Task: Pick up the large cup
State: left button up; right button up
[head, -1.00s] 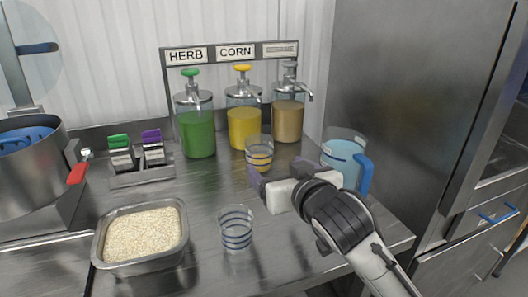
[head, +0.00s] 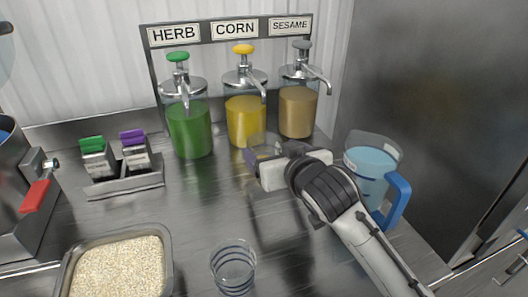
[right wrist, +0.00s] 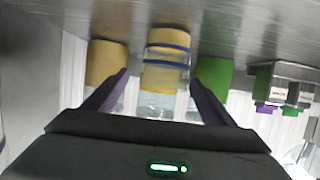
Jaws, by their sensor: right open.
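A clear cup with blue stripes (head: 264,140) stands in front of the corn dispenser, its lower part hidden behind my right gripper. A second clear cup with blue stripes (head: 233,268) stands nearer, beside the rice tray. I cannot tell for sure from the pictures which is larger. My right gripper (head: 264,160) is open at the first cup. In the right wrist view, where the counter is at the top, this cup (right wrist: 165,62) shows between the two fingers (right wrist: 160,80), with yellow in it or seen through it. My left gripper is not in view.
Behind stand the herb (head: 190,130), corn (head: 246,122) and sesame (head: 298,112) dispensers. A blue-handled pitcher (head: 371,164) is right of my gripper. A rice tray (head: 168,262) is at front left, and a holder with green and purple-topped items (head: 125,188) at left.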

aim_at(259, 144)
jog(key=shift+s+a+f+x, duration=0.1)
jog(key=shift+x, duration=1.25)
jog(key=shift+s+a+f+x, duration=0.1)
jog(key=shift+a+x, duration=0.05)
jog(key=shift+x, duration=1.2)
jog(key=shift+a+f+x, duration=0.1)
jog(key=shift+x, duration=1.3)
jog(key=shift+c, duration=0.3)
jog(key=shift+r, duration=0.1)
jog(key=c, duration=1.2)
jog(key=shift+c, duration=0.2)
jog(key=shift+s+r, duration=0.1)
jog(key=shift+r, duration=0.1)
